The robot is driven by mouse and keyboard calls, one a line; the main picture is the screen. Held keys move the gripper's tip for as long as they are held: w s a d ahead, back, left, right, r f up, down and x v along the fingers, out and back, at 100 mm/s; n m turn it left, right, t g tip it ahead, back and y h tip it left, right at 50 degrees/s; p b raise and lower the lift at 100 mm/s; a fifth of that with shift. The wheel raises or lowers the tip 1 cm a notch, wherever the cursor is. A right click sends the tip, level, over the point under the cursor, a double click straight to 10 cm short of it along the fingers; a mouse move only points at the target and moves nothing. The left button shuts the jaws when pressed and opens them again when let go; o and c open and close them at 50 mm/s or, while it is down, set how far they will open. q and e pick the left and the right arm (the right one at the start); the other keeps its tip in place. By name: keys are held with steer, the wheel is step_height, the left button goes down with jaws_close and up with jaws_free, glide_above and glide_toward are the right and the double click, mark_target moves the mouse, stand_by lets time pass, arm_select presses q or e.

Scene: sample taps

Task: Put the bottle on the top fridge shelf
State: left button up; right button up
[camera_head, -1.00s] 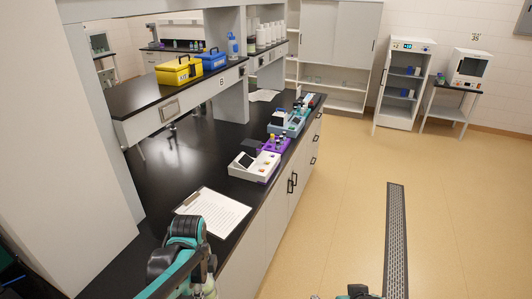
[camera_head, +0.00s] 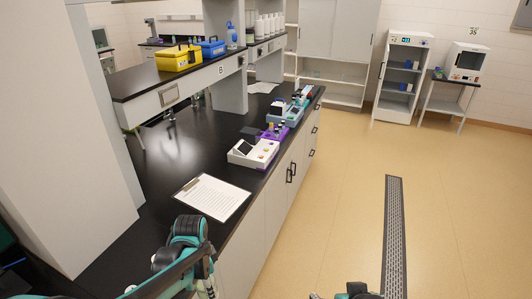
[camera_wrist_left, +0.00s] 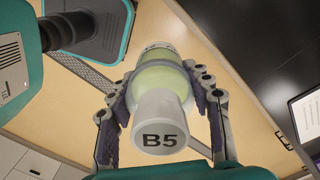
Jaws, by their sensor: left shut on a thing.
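The bottle (camera_wrist_left: 158,108) is labelled B5, with a pale cap or base toward the camera and a light green body. My left gripper (camera_wrist_left: 161,90) is shut around it, one finger on each side, in the left wrist view. In the head view my left arm (camera_head: 185,245) is at the bottom edge beside the bench, and the bottle is hardly visible there. The fridge (camera_head: 400,110) is the white cabinet at the back right, far from the gripper. Its door (camera_head: 384,62) stands open and blue items sit on its shelves. Only a bit of my right arm shows at the bottom edge.
The black bench (camera_head: 205,140) runs along the left, with a clipboard (camera_head: 212,198) and a white instrument (camera_head: 252,153) near its edge. A small table (camera_head: 445,84) with a white device (camera_head: 468,62) stands right of the fridge. The floor (camera_head: 335,150) toward the fridge is clear; a drain grate (camera_head: 394,230) crosses it.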

arm_select(q)
steer(key=w+f+n+b, duration=0.1)
steer(key=f+n+b, duration=0.1)
steer(key=f+n, duration=0.1)
steer(key=f+n+b, duration=0.2)
steer(key=f+n, duration=0.2)
steer(key=w+f+n+b, duration=0.1)
steer(key=f+n+b, duration=0.1)
steer(key=f+n, duration=0.1)
steer(key=shift+w+a+f+n, duration=0.15)
steer(key=shift+w+f+n, duration=0.2)
steer(key=shift+f, duration=0.2)
steer(key=shift+f+n, duration=0.2)
steer(key=shift+n, duration=0.25)
